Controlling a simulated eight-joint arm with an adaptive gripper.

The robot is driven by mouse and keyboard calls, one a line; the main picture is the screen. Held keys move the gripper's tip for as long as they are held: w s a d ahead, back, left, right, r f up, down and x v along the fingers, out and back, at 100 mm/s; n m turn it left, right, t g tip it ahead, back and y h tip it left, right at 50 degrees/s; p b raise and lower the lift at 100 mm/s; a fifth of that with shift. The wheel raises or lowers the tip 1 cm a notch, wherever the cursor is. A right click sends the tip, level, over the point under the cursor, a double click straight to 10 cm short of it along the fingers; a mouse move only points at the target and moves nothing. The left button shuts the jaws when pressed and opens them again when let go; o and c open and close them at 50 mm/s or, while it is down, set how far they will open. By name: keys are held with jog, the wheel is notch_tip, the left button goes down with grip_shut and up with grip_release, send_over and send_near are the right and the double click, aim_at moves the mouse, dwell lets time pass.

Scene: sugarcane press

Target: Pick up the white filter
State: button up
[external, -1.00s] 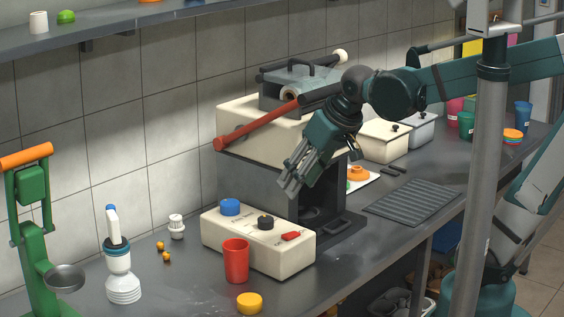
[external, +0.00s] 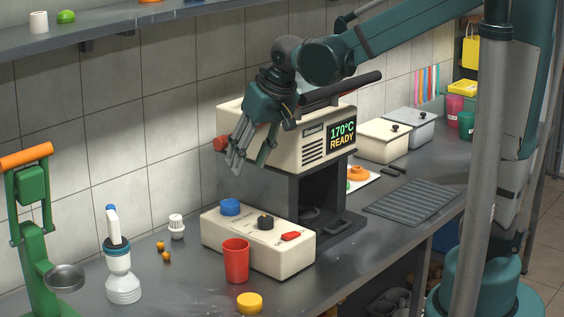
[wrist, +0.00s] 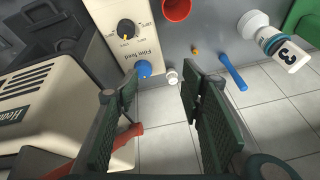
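A small white ribbed piece (external: 177,226), which I take to be the white filter, stands upright on the dark counter between the wall and the long control box. In the wrist view the small white piece (wrist: 171,77) shows near the upper middle, between and beyond my fingertips. My gripper (external: 246,163) is raised in front of the cream press, above the control box and to the right of the white piece. In the wrist view my gripper (wrist: 157,88) has its two fingers well apart with nothing between them. It does not touch the white piece.
The control box (external: 258,244), red cup (external: 236,262) and yellow disc (external: 249,303) stand right of the filter. Small orange bits (external: 166,257) and a white bottle (external: 122,285) are at its left. The press (external: 275,140) has a red-ended lever (external: 220,144).

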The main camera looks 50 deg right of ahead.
jog(key=w+a+f+m+h+p, duration=0.15)
jog(key=w+f, duration=0.35)
jog(key=w, duration=0.9)
jog(key=m+g+p, duration=0.2)
jog(key=p, duration=0.1)
send_over(176, 217)
jog(key=s+a, duration=0.1)
jog(key=s, duration=0.1)
notch_tip(176, 217, down, 12)
jog(key=shift+w+a+h, duration=0.2)
jog(key=shift+h, duration=0.15)
jog(key=shift+w+d+f, duration=0.1)
jog(key=shift+w+f, duration=0.05)
jog(key=shift+f, duration=0.3)
jog(key=shift+w+d+f, duration=0.15)
jog(key=shift+f, duration=0.5)
jog(key=shift+f, duration=0.1)
jog(key=shift+b+x, duration=0.35)
jog(key=shift+x, duration=2.15)
jog(key=shift+d, duration=0.1)
